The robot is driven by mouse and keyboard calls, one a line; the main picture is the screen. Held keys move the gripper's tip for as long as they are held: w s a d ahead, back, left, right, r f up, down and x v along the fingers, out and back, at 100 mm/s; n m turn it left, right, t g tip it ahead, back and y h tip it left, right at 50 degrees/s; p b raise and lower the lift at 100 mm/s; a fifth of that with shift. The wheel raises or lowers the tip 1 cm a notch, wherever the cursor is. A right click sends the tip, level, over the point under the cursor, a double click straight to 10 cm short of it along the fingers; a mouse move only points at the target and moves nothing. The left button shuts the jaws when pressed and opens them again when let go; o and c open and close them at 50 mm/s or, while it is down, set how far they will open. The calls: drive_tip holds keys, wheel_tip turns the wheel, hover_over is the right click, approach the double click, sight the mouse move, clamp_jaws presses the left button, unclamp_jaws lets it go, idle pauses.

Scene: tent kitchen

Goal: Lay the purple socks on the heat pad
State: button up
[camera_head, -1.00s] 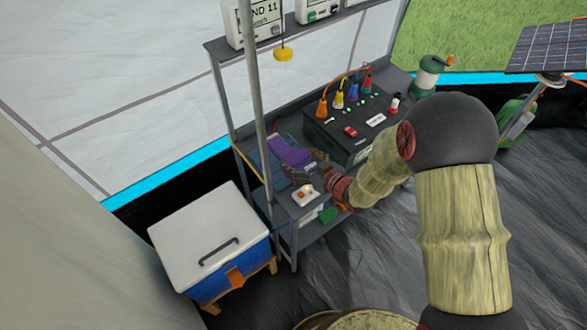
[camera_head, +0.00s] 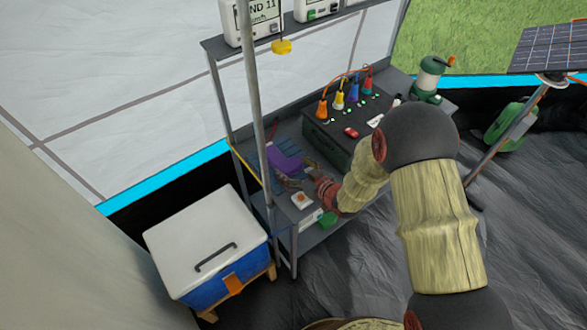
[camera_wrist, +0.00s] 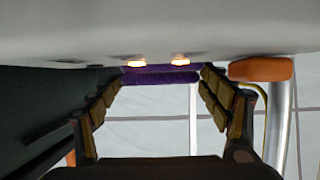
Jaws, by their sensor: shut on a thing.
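The purple socks (camera_head: 283,161) show as a folded purple bundle over the dark blue pad (camera_head: 289,146), which appears to be the heat pad, on the shelf's middle level. My gripper (camera_head: 297,181) reaches in from the right and is shut on the socks. In the wrist view the socks (camera_wrist: 160,77) lie as a purple band between the fingertips (camera_wrist: 160,78). Part of the pad is hidden under the socks. I cannot tell whether the socks touch the pad or hang just above it.
A white box with an orange knob (camera_head: 302,199) stands just in front of my gripper. A black power box with coloured plugs (camera_head: 340,135) stands to the right.

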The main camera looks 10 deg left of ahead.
drive_tip(key=o, duration=1.2)
drive_tip(key=shift+f, duration=0.1)
drive_tip(key=shift+c, duration=0.2)
drive_tip(key=shift+s+d+r, duration=0.1)
drive_tip(key=shift+d+r, duration=0.05)
drive_tip(key=shift+r, duration=0.1)
drive_tip(key=p+v, duration=0.3)
drive_tip(key=v, duration=0.8)
drive_tip(key=shift+s+d+r, duration=0.15)
drive_tip(key=shift+s+d, duration=0.05)
drive_tip(key=shift+d, duration=0.05)
